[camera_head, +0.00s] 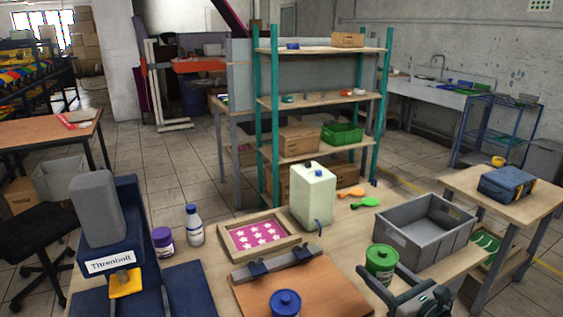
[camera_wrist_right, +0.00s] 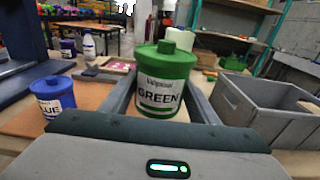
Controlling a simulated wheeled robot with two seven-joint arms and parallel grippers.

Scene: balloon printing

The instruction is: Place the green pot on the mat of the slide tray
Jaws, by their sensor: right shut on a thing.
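The green pot (camera_head: 381,264), with a green lid and a white label, is held upright by my right gripper (camera_head: 384,278). In the right wrist view the pot (camera_wrist_right: 163,82) stands between the two fingers, its label reading GREEN. In the head view the pot is between the brown board and the grey crate. I cannot tell whether its base touches the table. A tray with a green patterned surface (camera_head: 486,246) shows partly behind the crate, low at the right; I cannot tell whether it is the slide tray. My left gripper is out of view.
A blue pot (camera_head: 285,302) is on the brown board (camera_head: 318,283), left of my right gripper. The open grey crate (camera_head: 442,256) stands close on the right. Behind are a framed pink star sheet (camera_head: 259,236), a pale canister (camera_head: 313,196) and orange and green balloons (camera_head: 365,202).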

